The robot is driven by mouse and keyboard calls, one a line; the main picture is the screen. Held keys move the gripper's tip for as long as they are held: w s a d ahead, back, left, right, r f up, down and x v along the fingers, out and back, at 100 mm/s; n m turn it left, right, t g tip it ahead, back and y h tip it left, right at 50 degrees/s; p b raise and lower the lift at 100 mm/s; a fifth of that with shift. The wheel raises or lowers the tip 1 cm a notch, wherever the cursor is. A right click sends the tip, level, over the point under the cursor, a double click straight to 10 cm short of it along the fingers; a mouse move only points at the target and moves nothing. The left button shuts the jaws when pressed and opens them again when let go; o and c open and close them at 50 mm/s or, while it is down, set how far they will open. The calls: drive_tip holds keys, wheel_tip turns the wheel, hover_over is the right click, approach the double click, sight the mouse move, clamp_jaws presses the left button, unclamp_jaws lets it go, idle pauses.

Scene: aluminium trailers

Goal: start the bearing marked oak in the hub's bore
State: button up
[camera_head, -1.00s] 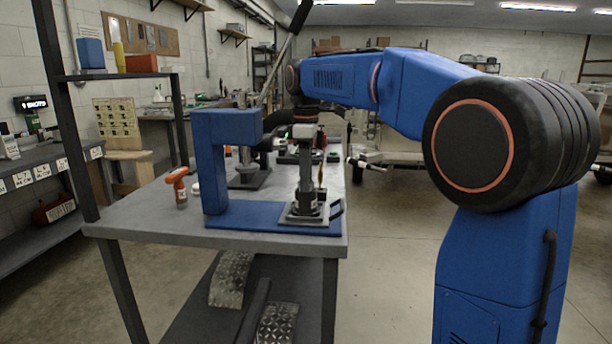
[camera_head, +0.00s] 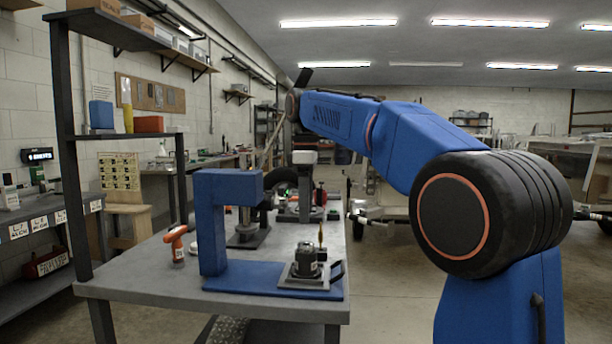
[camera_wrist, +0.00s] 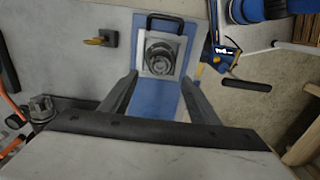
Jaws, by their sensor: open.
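The hub (camera_head: 307,256) is a dark round part on a grey square plate (camera_head: 303,281), which lies on a blue base on the bench. In the wrist view the hub (camera_wrist: 160,59) appears from above as concentric dark and grey rings. I cannot separate a bearing from these rings, nor read an oak mark. My gripper (camera_head: 304,212) is above and apart from the hub. In the wrist view my gripper (camera_wrist: 160,87) has its fingers spread wide with nothing between them; the hub lies just beyond the fingertips.
A blue C-shaped frame (camera_head: 211,222) stands left of the hub. An orange-handled tool (camera_head: 176,244) is on the bench (camera_head: 140,280) further left. The bench's front left is bare.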

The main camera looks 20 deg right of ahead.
wheel_tip(320, 180, up, 9)
idle(0.4)
drive_tip(key=s+d+f+m+t, duration=0.2)
drive_tip(key=s+f+m, duration=0.4)
drive_tip(key=s+f, duration=1.1)
drive_tip(key=s+d+f+m+t, duration=0.2)
drive_tip(key=s+d+f+m, duration=0.3)
drive_tip(key=s+f, duration=1.3)
wheel_tip(320, 180, down, 3)
drive_tip(key=m, duration=0.2)
drive_tip(key=shift+m+t, duration=0.3)
drive_tip(key=shift+t, duration=0.1)
